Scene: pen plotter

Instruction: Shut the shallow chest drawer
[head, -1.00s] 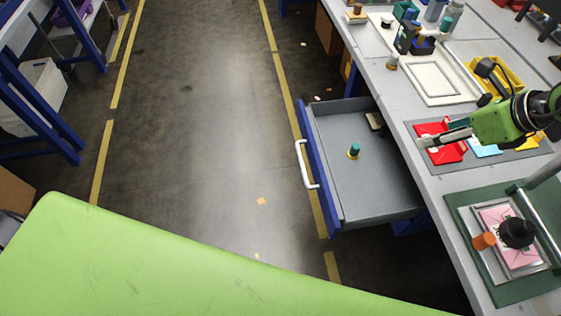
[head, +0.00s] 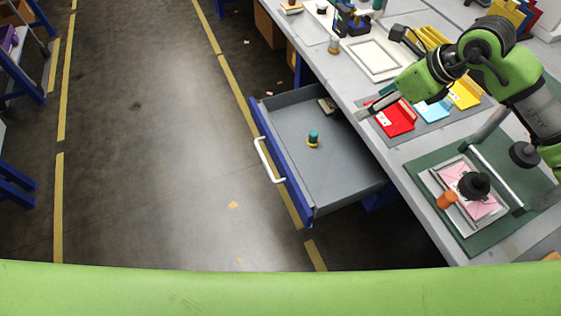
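The shallow chest drawer (head: 345,168) stands pulled out from under the workbench. It is a grey tray with a blue front (head: 282,175) and a white bar handle (head: 267,160) facing left. Inside it lie a small teal and yellow piece (head: 313,139) and a small brownish block (head: 327,105) near the far wall. My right gripper (head: 369,111) is above the bench edge, beside the red tray and to the right of the drawer, apart from the handle. Its fingers show nearly edge-on, so its opening is unclear. My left gripper is out of view.
The grey workbench (head: 405,165) holds a red tray (head: 393,119), a blue one, yellow ones, a white frame (head: 376,60) and a green press board (head: 440,220). Open floor (head: 150,130) with yellow lines lies left of the drawer. Blue racks stand at far left.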

